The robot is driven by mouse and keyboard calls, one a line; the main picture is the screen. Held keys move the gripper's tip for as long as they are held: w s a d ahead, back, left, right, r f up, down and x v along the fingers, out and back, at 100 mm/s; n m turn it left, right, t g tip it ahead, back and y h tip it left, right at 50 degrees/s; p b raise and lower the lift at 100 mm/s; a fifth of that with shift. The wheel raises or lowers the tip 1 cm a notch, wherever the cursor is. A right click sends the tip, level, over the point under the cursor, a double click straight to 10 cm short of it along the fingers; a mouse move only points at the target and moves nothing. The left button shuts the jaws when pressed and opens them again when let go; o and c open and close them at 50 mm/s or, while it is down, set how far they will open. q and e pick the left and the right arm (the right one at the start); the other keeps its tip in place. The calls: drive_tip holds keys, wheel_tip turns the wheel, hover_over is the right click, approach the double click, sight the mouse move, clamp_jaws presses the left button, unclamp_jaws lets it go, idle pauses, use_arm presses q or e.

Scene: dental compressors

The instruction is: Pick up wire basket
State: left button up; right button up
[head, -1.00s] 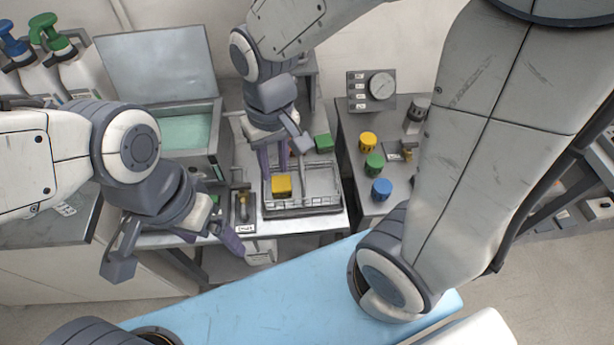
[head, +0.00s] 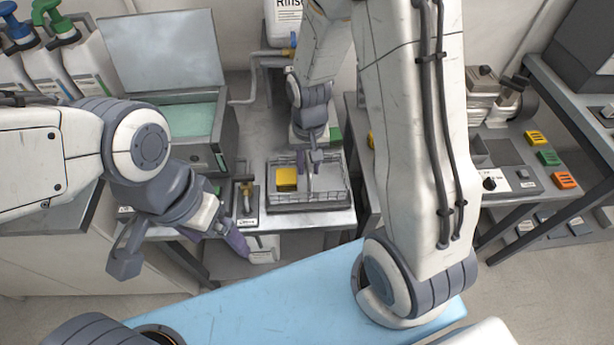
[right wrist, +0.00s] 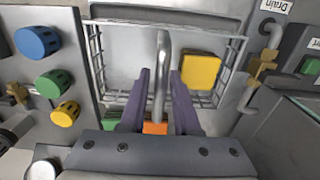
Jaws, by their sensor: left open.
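The wire basket (head: 333,197) stands on the grey bench in the middle of the head view, with a yellow block (head: 286,179) in its left part. In the right wrist view the basket (right wrist: 97,60) has a bent metal handle (right wrist: 161,75) rising over it. My right gripper (right wrist: 160,85) is over the basket, its purple fingers on either side of the handle with narrow gaps showing. An orange block (right wrist: 155,128) shows beyond the fingers, partly hidden. My left gripper (head: 238,243) is open and empty, in front of the bench and left of the basket.
A small tray with a brass valve (head: 246,196) sits left of the basket. A basin of green liquid (head: 188,120) stands further left. Blue, green and yellow knobs (right wrist: 55,83) are on the neighbouring panel. A blue padded surface (head: 260,300) lies in front.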

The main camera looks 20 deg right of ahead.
drive_tip(key=shift+f, duration=0.8)
clamp_jaws()
idle(0.8)
